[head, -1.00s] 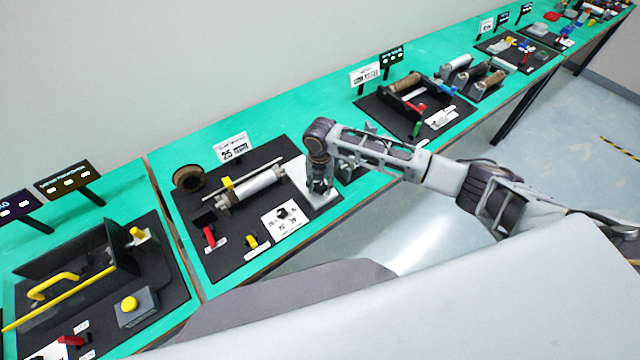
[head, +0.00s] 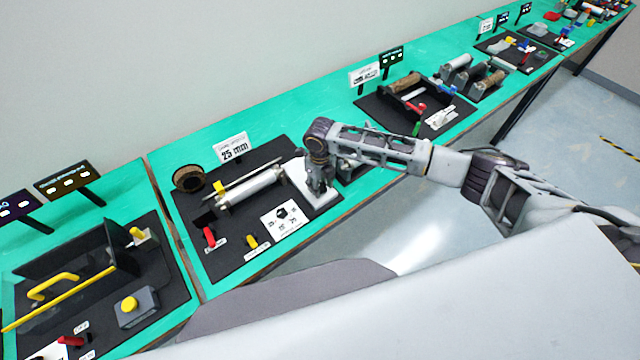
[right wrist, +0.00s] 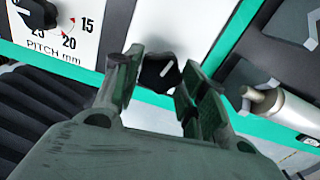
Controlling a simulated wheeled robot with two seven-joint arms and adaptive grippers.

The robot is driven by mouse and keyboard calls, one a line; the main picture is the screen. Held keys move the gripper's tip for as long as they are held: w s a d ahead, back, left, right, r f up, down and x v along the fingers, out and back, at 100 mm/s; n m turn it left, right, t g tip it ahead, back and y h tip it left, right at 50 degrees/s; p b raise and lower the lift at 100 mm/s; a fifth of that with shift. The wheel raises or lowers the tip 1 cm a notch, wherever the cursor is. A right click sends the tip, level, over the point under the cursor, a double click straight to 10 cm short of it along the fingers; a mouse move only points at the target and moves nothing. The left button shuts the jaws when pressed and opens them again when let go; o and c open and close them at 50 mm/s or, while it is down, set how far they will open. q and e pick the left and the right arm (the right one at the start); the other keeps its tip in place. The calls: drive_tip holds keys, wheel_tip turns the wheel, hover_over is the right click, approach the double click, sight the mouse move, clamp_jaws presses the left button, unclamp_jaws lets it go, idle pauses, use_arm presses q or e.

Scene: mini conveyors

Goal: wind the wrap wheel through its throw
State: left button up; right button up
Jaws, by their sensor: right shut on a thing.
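The wheel, a small black knob with a white pointer mark (right wrist: 158,70), sits on a white plate (right wrist: 162,22) in the right wrist view. My right gripper (right wrist: 157,84) is shut on it, one finger on each side. In the head view my right gripper (head: 319,186) points down over the white plate at the right end of a black station (head: 190,221), hiding the wheel. Beside it lies a pale roller (head: 252,189) with a thin rod and a small yellow carriage (head: 219,187) near its left end. My left gripper is not in view.
A pitch dial card (head: 291,219), a red lever (head: 209,236) and a yellow lever (head: 252,241) sit in front of the roller. A brown ring (head: 188,178) and a 25 mm sign (head: 232,147) stand behind. Other stations flank this one on the green table (head: 290,112).

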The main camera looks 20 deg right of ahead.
drive_tip(key=shift+w+r+n, duration=0.1)
drive_tip(key=shift+w+n, duration=0.05)
drive_tip(key=shift+n, duration=1.05)
drive_tip(key=o, duration=1)
drive_tip(key=shift+r, duration=5.95)
